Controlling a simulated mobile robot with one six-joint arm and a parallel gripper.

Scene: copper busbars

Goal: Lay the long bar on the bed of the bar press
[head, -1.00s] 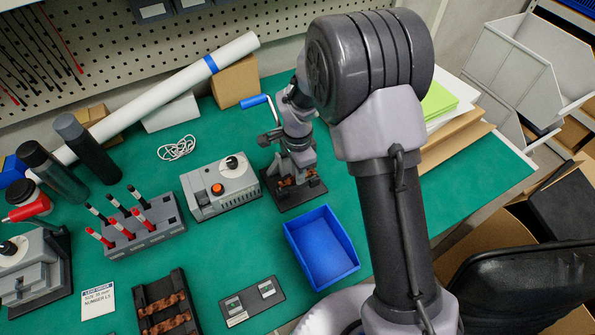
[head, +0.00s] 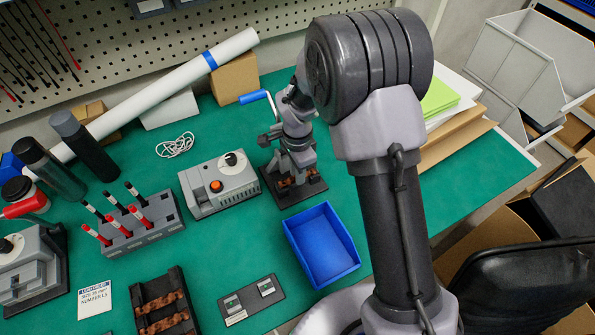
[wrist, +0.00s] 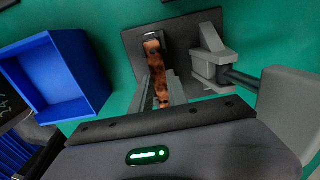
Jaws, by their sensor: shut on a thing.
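The bar press stands on the green bench in the head view (head: 307,187), with a dark base and a blue-handled crank. My gripper (wrist: 160,92) is shut on the long bar (wrist: 156,68), a copper bar, in the wrist view. The bar runs between the two fingers, and its far end lies over the dark bed of the press (wrist: 130,40). I cannot tell whether the bar touches the bed. In the head view copper shows low in the press, and my fingers are hard to make out there.
A blue bin (head: 353,262) stands just in front of the press. A grey box with an orange button (head: 219,187) is to its left. A dark rack (head: 177,278) holds other copper bars at the front. A pen block (head: 150,232) and bottles stand further left.

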